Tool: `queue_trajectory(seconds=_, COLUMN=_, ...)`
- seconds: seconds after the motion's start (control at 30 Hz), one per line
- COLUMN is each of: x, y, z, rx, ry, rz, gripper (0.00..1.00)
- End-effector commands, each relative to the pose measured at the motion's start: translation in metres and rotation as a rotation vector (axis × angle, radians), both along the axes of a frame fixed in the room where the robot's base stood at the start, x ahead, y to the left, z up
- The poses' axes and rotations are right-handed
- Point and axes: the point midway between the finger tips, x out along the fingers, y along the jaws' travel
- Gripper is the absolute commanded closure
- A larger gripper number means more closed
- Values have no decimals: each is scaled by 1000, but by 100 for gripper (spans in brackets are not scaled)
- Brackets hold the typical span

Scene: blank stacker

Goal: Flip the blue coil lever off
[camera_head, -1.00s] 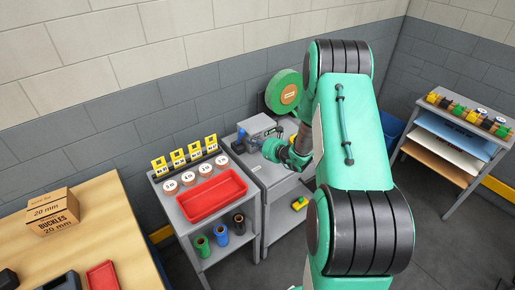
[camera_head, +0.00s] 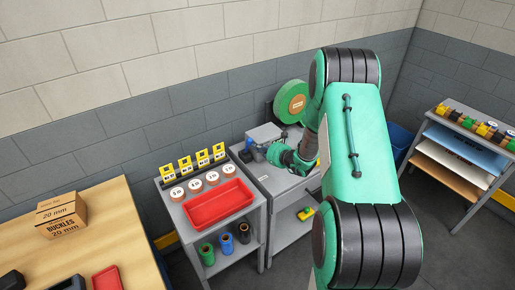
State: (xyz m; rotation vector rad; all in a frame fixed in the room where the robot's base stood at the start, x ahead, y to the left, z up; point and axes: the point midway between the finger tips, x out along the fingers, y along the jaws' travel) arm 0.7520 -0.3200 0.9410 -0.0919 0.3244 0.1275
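My gripper (camera_head: 262,153) is at the grey machine (camera_head: 264,133) on the grey cabinet, just behind the red tray's cart. Its fingers are tiny here and partly hidden by my own wrist, so I cannot tell whether they are open or shut. Something small and blue shows at the front of the machine beside the fingertips; I cannot make out whether it is the lever, or its position. A green coil (camera_head: 290,101) with a tan centre stands upright behind my arm, to the right of the machine.
A cart holds a red tray (camera_head: 219,212), round labelled discs and yellow tags, with spools (camera_head: 243,233) below. A cardboard box (camera_head: 62,216) stands on the wooden table at left. A shelf rack (camera_head: 462,152) stands at right. Grey floor lies between.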

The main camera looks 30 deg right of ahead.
Motion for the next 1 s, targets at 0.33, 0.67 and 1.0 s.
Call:
queue_trajectory(seconds=0.33, x=2, y=0, z=3, rx=-1, ry=27, rz=1, gripper=100)
queue_trajectory(seconds=0.67, x=6, y=0, z=7, rx=-1, ry=62, rz=0, gripper=100)
queue_trajectory(seconds=1.0, x=17, y=0, z=20, rx=-2, ry=160, rz=2, gripper=100)
